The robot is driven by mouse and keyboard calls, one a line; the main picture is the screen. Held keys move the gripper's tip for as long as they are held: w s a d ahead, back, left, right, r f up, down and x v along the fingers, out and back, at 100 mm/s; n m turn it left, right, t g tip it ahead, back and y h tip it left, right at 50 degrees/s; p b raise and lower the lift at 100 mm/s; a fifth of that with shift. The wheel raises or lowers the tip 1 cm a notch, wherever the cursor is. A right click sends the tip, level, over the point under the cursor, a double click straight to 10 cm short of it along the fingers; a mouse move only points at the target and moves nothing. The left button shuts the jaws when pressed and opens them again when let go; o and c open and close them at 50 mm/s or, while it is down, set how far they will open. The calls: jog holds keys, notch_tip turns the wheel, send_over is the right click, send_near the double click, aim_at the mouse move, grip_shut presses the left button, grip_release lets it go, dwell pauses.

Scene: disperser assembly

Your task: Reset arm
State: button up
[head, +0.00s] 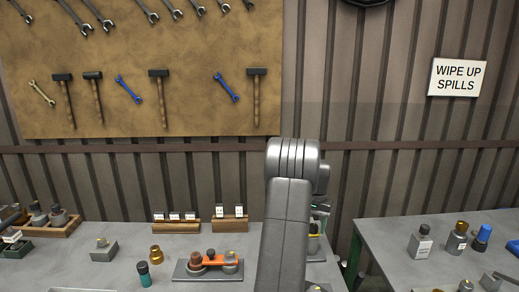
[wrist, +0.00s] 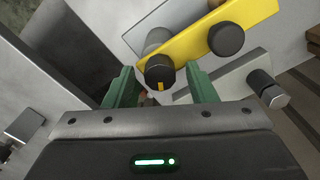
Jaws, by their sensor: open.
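My gripper (wrist: 159,72) is open in the wrist view, with one green finger on each side. A black knob with a yellow mark (wrist: 160,76) shows between the fingertips. I cannot tell whether the fingers touch it. The knob sits at the near end of a yellow bar (wrist: 205,40), and a second black knob (wrist: 226,39) sits further along it. In the head view my arm stands in the middle and mostly hides my gripper (head: 319,208) on its right side.
On the left table (head: 70,256) are an orange-linked assembly on a plate (head: 209,277), a dark green-capped bottle (head: 144,274), a brass part (head: 156,254) and wooden card holders (head: 176,226). The right table (head: 380,240) holds several bottles. A gap separates the tables. A tool board (head: 200,40) hangs behind.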

notch_tip(320, 180, up, 14)
jog(key=b, duration=0.1)
notch_tip(320, 180, down, 14)
jog(key=shift+f+p, duration=0.1)
jog(key=shift+p, duration=0.35)
jog(key=n+b, duration=0.1)
jog(key=n, duration=0.3)
jog(key=shift+n, duration=0.4)
jog(key=n+b, duration=0.1)
jog(key=n, duration=0.3)
jog(key=shift+n, duration=0.4)
jog(key=n+b, duration=0.3)
jog(key=n, duration=0.3)
jog(key=shift+n+b, duration=0.9)
jog(key=shift+n, duration=0.3)
jog(key=shift+r, duration=0.2)
